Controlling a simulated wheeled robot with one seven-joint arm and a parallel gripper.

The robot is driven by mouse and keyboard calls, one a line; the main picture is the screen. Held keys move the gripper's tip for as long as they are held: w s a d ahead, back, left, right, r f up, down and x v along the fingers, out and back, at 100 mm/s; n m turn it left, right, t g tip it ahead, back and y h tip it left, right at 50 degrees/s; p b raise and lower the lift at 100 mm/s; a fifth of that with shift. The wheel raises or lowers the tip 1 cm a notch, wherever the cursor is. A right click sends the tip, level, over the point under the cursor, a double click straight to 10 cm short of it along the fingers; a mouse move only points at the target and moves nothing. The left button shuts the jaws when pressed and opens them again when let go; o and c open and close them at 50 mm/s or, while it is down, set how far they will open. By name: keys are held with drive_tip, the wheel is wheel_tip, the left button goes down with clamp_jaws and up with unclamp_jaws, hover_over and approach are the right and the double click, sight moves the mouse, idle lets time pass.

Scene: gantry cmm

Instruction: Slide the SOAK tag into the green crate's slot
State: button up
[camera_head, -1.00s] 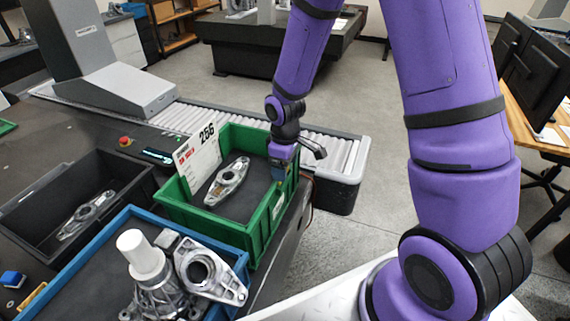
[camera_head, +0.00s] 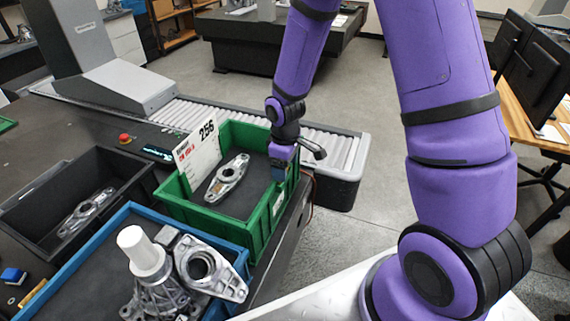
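The green crate (camera_head: 262,228) stands on the dark bench near its right edge, with a grey metal casting (camera_head: 228,178) on its dark floor. A white card marked 256 (camera_head: 197,155) stands upright at the crate's left side. I cannot read the word SOAK anywhere. My gripper (camera_head: 280,170) is at the crate's far right corner, pointing down by the wall. Its fingertips are small and partly hidden by the crate, so I cannot tell whether they are open or hold a tag. The slot cannot be made out.
A blue crate (camera_head: 225,246) with castings and a white cylinder stands in front, close to the green crate. A black crate (camera_head: 130,172) with a casting is at the left. A roller conveyor (camera_head: 335,150) runs behind. A red button (camera_head: 124,139) is on the bench.

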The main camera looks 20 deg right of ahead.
drive_tip(key=shift+f, duration=0.6)
drive_tip(key=o, duration=0.9)
drive_tip(key=shift+r, duration=0.1)
drive_tip(key=shift+r, duration=3.45)
